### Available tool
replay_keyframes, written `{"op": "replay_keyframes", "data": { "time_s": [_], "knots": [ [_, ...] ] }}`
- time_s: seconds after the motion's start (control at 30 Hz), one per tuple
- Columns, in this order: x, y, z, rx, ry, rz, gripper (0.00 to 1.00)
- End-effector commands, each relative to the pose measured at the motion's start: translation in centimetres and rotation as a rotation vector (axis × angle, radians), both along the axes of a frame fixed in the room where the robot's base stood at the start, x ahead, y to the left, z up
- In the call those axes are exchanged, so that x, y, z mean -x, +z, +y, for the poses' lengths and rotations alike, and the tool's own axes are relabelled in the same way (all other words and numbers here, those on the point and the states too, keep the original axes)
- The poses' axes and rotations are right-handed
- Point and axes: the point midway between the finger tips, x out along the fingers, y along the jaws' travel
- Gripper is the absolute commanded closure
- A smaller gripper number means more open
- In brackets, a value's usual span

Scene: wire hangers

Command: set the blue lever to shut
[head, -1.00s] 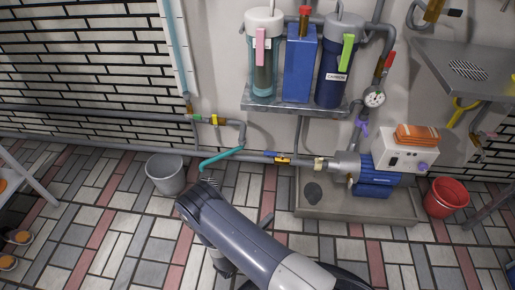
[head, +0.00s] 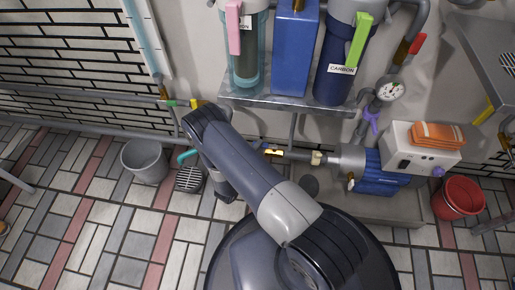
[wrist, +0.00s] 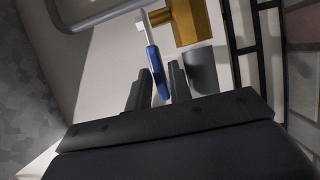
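The blue lever (wrist: 156,66) shows in the wrist view, with a pale shank at its upper end beside a brass valve body (wrist: 190,20). Its blue grip reaches down between the two dark fingers of my gripper (wrist: 159,72). The fingers are apart, with a gap showing on each side of the lever, so my gripper is open around it. In the head view my arm hides the gripper. A small blue piece (head: 266,146) shows at the arm's edge beside a brass valve (head: 275,152) on the low pipe.
A metal shelf (head: 285,103) with filter housings is above the low pipe. A pump (head: 380,172) and white box (head: 418,150) stand right. A grey bucket (head: 145,163) is left, a red bucket (head: 460,198) right. Yellow (head: 196,103) and purple (head: 372,120) levers are also near.

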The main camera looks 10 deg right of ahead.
Motion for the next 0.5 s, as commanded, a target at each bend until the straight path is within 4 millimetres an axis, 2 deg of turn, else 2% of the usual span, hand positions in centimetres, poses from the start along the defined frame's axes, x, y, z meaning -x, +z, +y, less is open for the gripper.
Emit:
{"op": "replay_keyframes", "data": {
  "time_s": [0.27, 0.5],
  "knots": [
    [-0.08, 0.03, -0.06, 0.0, 0.0, 0.0, 0.81],
    [-0.06, 0.01, -0.06, 0.0, 0.0, 0.0, 1.0]
  ]
}}
